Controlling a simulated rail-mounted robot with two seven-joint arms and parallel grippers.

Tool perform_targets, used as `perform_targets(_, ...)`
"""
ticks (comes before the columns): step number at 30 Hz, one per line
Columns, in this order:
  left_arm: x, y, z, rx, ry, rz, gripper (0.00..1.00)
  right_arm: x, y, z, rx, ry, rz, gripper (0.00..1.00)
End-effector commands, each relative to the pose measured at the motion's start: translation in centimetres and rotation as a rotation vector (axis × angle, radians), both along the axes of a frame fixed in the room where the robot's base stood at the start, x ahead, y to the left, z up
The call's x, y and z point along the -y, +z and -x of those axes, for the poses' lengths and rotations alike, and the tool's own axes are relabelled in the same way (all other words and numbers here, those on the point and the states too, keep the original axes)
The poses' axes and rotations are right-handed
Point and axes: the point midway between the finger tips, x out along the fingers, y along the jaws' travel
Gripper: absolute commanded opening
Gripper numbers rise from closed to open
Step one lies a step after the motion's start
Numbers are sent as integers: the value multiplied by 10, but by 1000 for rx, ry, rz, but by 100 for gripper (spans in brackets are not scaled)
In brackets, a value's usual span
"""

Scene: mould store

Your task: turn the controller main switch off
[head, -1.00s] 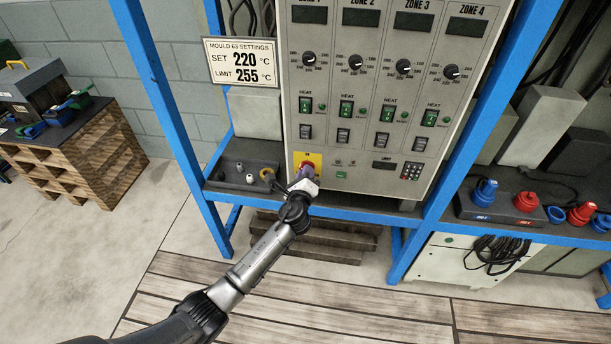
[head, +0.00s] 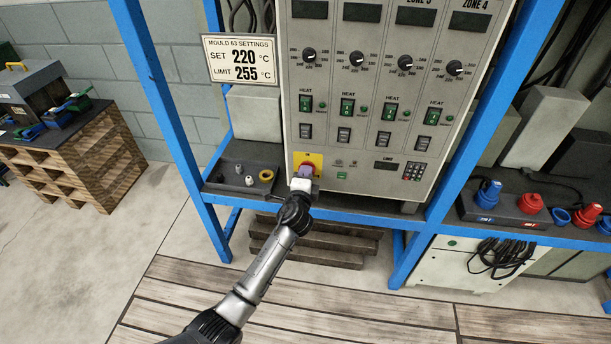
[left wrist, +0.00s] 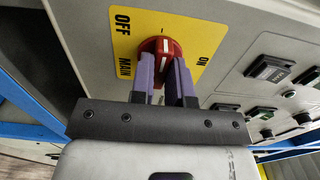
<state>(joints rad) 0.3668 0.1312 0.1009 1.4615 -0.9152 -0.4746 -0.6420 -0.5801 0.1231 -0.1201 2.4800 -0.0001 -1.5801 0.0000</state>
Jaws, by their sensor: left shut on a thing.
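The controller main switch is a red rotary knob (left wrist: 165,46) on a yellow plate (left wrist: 196,68) lettered OFF, ON and MAIN. In the left wrist view a white mark on the knob points toward the top of the picture, between OFF at the upper left and ON at the right. My left gripper (left wrist: 165,85) has its purple fingers shut on the knob, one on each side. In the head view the gripper (head: 304,174) covers much of the knob, at the lower left of the grey controller (head: 370,120). My right gripper is not in view.
A blue frame (head: 170,110) surrounds the controller, with uprights on both sides. A dark tray with small parts (head: 220,186) lies left of the switch. A settings sign (head: 240,62) hangs above. Blue and red connectors (head: 530,203) stand on the right shelf.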

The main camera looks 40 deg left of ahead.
Motion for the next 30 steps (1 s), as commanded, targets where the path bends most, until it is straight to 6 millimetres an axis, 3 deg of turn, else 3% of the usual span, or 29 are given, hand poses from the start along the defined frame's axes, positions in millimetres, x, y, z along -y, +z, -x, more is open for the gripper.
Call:
perform_targets(18,0,0,0,19,0,34,0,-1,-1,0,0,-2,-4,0)
perform_targets(19,0,0,0,19,0,34,17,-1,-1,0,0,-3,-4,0)
perform_targets(27,0,0,0,18,0,32,42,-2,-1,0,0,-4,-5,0)
perform_targets(30,0,0,0,18,0,32,42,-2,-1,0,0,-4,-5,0)
